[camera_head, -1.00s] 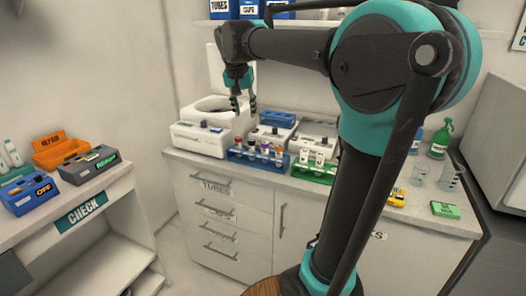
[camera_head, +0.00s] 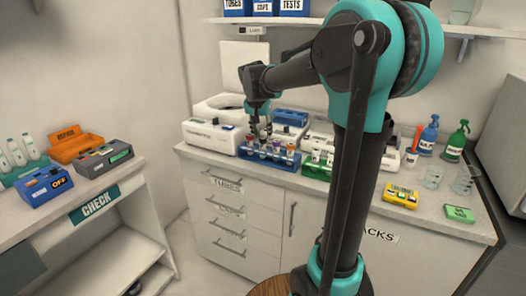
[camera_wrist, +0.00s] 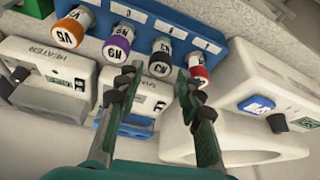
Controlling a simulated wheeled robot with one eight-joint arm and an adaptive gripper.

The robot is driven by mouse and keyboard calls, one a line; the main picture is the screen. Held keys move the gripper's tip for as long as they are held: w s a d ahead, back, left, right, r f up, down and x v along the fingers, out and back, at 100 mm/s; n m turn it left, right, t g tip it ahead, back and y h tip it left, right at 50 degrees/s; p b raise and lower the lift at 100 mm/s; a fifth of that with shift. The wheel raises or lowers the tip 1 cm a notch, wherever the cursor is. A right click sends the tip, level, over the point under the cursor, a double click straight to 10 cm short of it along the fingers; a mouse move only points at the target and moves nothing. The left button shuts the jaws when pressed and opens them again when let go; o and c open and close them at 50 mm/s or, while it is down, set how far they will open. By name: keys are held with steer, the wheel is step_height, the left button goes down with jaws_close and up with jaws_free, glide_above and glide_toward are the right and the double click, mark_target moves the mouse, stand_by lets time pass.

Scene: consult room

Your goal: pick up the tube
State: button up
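A blue rack (camera_head: 283,163) on the counter holds several upright tubes with coloured caps. My gripper (camera_head: 260,136) is at the left part of the rack in the head view. The right fingertip appears close to the red-capped tube. I cannot tell whether either finger touches a tube.
A green rack (camera_head: 317,170) with tubes stands right of the blue one. White devices (camera_head: 208,138) stand behind and left. A yellow device (camera_head: 400,196), beakers (camera_head: 433,178) and spray bottles (camera_head: 456,142) are on the right. A side table (camera_head: 85,192) holds more boxes.

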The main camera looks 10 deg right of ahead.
mark_target(263, 138)
steer(key=shift+x, duration=2.2)
steer(key=shift+s, duration=0.1)
steer(key=c, duration=0.7)
steer(key=shift+c, duration=0.2)
